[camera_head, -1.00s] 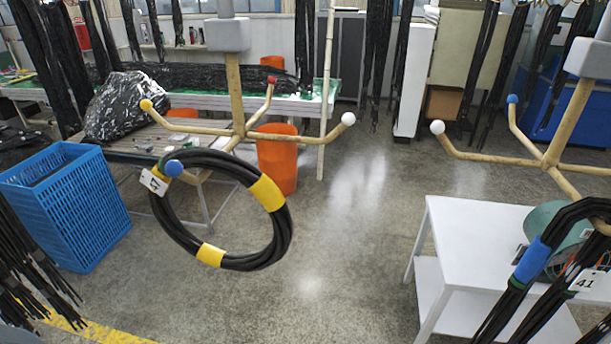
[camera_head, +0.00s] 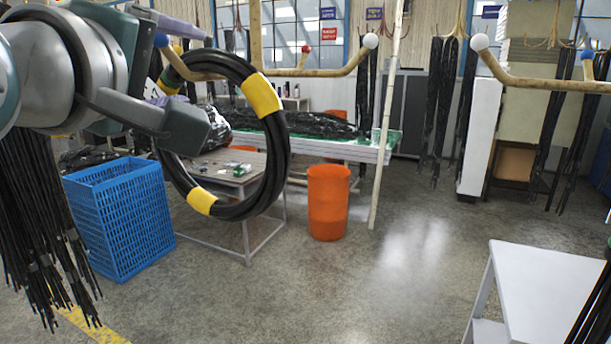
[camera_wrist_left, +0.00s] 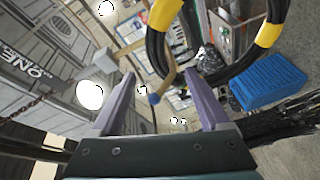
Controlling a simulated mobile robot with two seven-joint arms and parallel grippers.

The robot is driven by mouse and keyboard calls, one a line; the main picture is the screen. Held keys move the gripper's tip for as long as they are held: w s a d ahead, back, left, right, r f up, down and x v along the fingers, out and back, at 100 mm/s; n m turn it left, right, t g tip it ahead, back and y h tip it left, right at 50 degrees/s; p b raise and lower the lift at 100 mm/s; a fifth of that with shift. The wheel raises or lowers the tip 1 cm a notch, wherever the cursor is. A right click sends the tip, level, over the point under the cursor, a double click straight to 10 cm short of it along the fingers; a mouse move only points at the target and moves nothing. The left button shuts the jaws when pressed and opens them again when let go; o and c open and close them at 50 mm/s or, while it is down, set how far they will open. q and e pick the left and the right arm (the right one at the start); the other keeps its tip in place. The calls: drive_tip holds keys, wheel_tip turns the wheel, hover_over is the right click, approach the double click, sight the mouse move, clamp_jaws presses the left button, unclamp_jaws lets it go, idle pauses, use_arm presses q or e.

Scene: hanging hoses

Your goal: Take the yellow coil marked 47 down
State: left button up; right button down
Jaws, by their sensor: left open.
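The coil (camera_head: 279,150) is a black hose ring with yellow bands, hanging from a wooden peg (camera_head: 195,75) with a blue ball tip (camera_head: 160,40). Its tag is hidden now behind my left arm; a second earlier it read 47. My left gripper (camera_head: 185,65) is in front of the coil's upper left, beside the peg tip. In the left wrist view the gripper (camera_wrist_left: 160,76) is open, with the blue ball (camera_wrist_left: 154,98) between its purple fingers and the coil (camera_wrist_left: 240,58) beyond them. I cannot tell whether it touches the coil. My right gripper is out of view.
Other pegs with a white ball (camera_head: 370,40) and a red ball (camera_head: 306,49) stick out behind the coil. A blue crate (camera_head: 120,215), an orange bin (camera_head: 328,200) and a white table (camera_head: 560,285) stand around. Black hose bundles (camera_head: 35,220) hang at left. The middle floor is clear.

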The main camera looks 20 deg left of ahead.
sight(215, 62)
use_arm(q)
drive_tip(key=x, duration=0.1)
drive_tip(key=p+x, duration=0.1)
drive_tip(key=x, duration=0.1)
drive_tip(key=p+x, duration=0.1)
drive_tip(key=x, duration=0.1)
drive_tip(key=shift+r, duration=0.3)
drive_tip(key=p+x, duration=0.3)
drive_tip(key=shift+w+a+r, duration=0.1)
drive_tip(key=shift+w, duration=0.3)
drive_tip(key=shift+w+a, duration=0.15)
drive_tip(key=shift+w, duration=0.45)
clamp_jaws()
idle(0.3)
